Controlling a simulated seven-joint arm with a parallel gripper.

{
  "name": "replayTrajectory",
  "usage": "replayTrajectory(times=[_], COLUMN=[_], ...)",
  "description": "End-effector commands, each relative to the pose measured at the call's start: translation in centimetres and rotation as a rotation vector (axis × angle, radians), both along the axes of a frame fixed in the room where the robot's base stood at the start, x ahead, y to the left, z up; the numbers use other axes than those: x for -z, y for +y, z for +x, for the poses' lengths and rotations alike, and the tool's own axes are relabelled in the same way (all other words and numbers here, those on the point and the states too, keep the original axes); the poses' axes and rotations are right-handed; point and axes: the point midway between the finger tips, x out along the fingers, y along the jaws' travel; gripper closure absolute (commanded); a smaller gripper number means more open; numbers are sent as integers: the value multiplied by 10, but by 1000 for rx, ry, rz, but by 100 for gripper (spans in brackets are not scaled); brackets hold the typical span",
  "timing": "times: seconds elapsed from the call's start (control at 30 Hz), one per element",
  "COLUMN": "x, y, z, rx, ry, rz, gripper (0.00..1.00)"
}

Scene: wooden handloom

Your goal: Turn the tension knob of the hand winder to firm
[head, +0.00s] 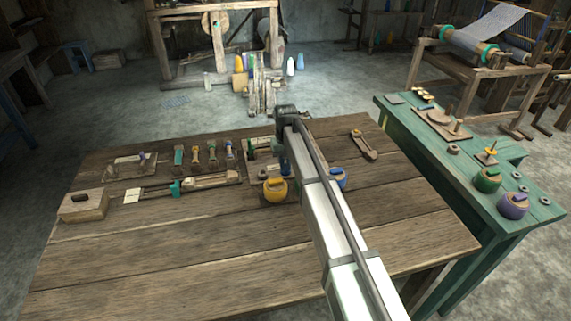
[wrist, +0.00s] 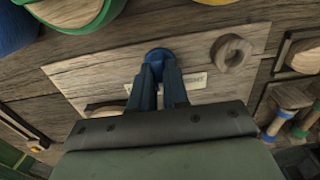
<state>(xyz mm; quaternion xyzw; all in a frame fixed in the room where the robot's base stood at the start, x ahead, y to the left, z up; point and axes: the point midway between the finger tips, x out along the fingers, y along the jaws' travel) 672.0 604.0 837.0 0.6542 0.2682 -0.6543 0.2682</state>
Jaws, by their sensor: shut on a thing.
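The hand winder's wooden base board (wrist: 95,75) fills the middle of the wrist view. A round blue knob (wrist: 160,55) stands on it, and my gripper (wrist: 159,78) is shut on this knob with both dark blue fingers. A pale label (wrist: 194,82) with small lettering lies on the board just beside the fingers, partly covered and too small to read. The knob's pointer or setting cannot be made out. In the head view my arm and wrist hide the knob and most of the winder; part of its board (head: 258,172) shows left of the arm.
A wooden ring (wrist: 232,51) stands on the board near the knob. Several small tools, a wooden block (head: 83,207) and a shuttle (head: 363,144) lie on the table. The table's front is clear.

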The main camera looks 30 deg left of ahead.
Motion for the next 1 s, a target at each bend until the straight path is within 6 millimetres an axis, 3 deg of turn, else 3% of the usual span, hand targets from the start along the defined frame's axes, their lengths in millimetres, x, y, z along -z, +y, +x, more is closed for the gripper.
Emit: replayTrajectory(times=[0.43,0.47,0.7,1.0], x=[0,0,0,-2], y=[0,0,0,0], z=[0,0,0,0], rx=[-8,-8,-8,-7], ry=[0,0,0,-1], rz=[0,0,0,1], gripper=[100,82,60,60])
